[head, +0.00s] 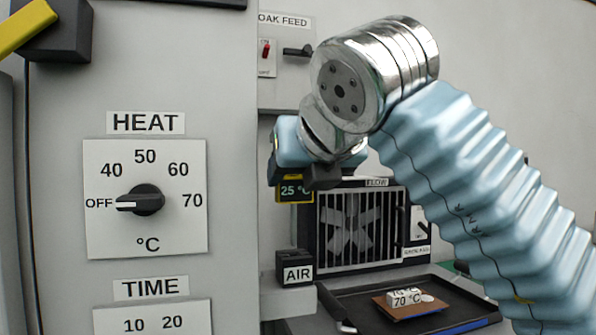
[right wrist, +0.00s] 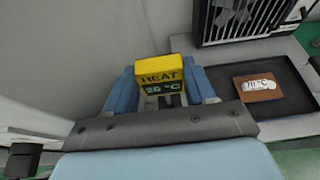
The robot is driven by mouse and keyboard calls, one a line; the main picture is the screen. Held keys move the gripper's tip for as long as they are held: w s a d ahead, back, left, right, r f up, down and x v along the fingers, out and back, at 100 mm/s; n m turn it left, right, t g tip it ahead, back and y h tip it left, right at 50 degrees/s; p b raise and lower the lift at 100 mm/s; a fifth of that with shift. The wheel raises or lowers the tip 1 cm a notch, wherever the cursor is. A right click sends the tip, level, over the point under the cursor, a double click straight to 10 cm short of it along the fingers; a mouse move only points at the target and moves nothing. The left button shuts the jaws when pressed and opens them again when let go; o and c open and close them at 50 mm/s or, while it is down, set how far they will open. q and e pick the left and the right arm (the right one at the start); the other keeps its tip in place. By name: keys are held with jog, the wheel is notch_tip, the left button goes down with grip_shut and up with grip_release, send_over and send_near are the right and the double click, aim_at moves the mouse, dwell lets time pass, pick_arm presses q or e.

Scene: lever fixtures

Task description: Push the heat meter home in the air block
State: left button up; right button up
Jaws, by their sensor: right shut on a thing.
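In the right wrist view the heat meter (right wrist: 160,75) shows a yellow top marked HEAT. My right gripper (head: 300,165) is shut on it, with its blue fingers on both sides in the right wrist view (right wrist: 162,90). The air block (head: 295,268) is a dark block labelled AIR, below the meter in the head view. A clear gap shows between the meter and the block. The block's socket cannot be made out. My left gripper is not in view.
A fan grille (head: 350,225) stands right of the air block. A black tray (head: 350,307) holds a brown board (head: 425,306) with a "70 °C" block. A grey panel with a HEAT dial (head: 147,200) stands close on the left. A yellow lever (head: 25,25) is at top left.

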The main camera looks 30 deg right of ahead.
aim_at(294, 212)
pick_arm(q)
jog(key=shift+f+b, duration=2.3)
pick_arm(e)
jog(key=shift+f, duration=2.6)
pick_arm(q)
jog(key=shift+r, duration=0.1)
pick_arm(e)
jog(key=o, duration=1.1)
jog(key=shift+r, duration=0.1)
pick_arm(q)
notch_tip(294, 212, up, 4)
jog(key=p, duration=0.3)
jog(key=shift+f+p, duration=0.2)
jog(key=shift+p, duration=0.2)
pick_arm(e)
jog(key=v, duration=1.3)
jog(key=shift+s+a, duration=0.15)
jog(key=shift+s, duration=0.25)
jog(key=shift+r, duration=0.1)
